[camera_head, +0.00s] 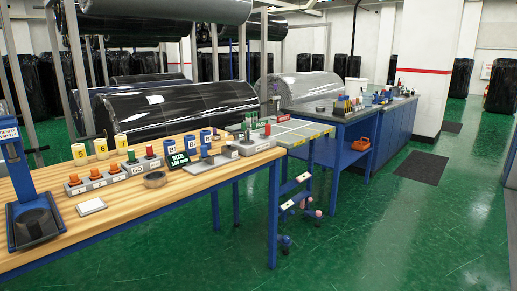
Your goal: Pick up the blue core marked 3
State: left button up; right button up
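Several small blue cores stand upright in a row along the back of the wooden workbench (120,205). The nearest-left blue core (171,146) is beside a dark display. A middle blue core (190,142) and a right blue core (205,137) stand to its right. Each carries a white label, but the numbers are too small to read surely, so I cannot tell which is marked 3. Neither of my grippers shows in the head view.
Cream cores (79,153) with numbers stand at the back left. A dark display (178,159), a grey block with orange and coloured knobs (115,178), a dark ring (155,180) and a blue press-like stand (30,200) share the bench. Green floor (400,230) is open at right.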

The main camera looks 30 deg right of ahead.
aim_at(206, 138)
jog(key=z, duration=0.6)
jog(key=k, duration=0.85)
jog(key=z, duration=1.3)
jog(key=i, duration=2.05)
jog(key=u, duration=0.65)
jog(key=i, duration=1.15)
jog(key=u, duration=1.55)
jog(key=i, duration=0.4)
jog(key=u, duration=0.35)
